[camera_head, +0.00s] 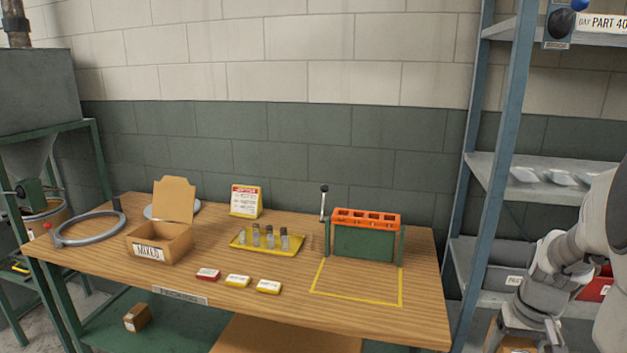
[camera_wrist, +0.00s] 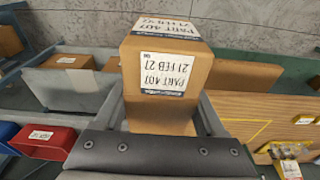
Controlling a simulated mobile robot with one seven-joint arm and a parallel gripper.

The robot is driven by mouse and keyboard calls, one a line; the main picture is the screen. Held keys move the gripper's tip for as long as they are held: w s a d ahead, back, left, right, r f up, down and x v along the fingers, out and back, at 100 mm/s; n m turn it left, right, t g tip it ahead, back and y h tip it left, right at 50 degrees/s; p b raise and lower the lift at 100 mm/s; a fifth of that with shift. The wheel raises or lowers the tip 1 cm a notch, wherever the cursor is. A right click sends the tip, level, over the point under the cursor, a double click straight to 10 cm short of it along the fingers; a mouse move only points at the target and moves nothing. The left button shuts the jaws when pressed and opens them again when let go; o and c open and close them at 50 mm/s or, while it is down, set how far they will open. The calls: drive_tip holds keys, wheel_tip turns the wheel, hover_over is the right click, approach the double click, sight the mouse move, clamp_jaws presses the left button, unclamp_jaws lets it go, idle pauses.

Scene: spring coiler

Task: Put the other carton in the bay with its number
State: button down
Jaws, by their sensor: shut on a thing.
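A brown carton (camera_wrist: 160,95) with white labels reading PART 407 and 21 FEB 27 fills the middle of the wrist view. My gripper (camera_wrist: 162,118) is shut on it, with a grey finger on each side. In the head view my gripper (camera_head: 518,338) is low at the right, in front of the shelf rack; the carton is mostly cut off there. A bay sign (camera_head: 608,23) reading PART 40 and then cut off is at the top right of the rack. Its full number is hidden by the frame edge.
The blue-grey rack (camera_head: 515,120) stands right of the wooden bench (camera_head: 210,290). A small brown box (camera_head: 137,317) lies under the bench.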

drive_tip(key=w+a+f+n, duration=0.1)
drive_tip(key=w+a+f, duration=0.1)
drive_tip(key=a, duration=0.5)
drive_tip(key=w+a+f+n+p, duration=0.1)
drive_tip(key=a+f, duration=0.3)
drive_tip(key=a, duration=0.4)
drive_tip(key=w+a+f+n, duration=0.1)
drive_tip(key=w+a+f, duration=0.2)
drive_tip(key=a, duration=0.4)
drive_tip(key=shift+w+a+f+y, duration=0.2)
drive_tip(key=shift+w+f+y, duration=0.1)
drive_tip(key=shift+f, duration=0.2)
drive_tip(key=shift+a, duration=0.1)
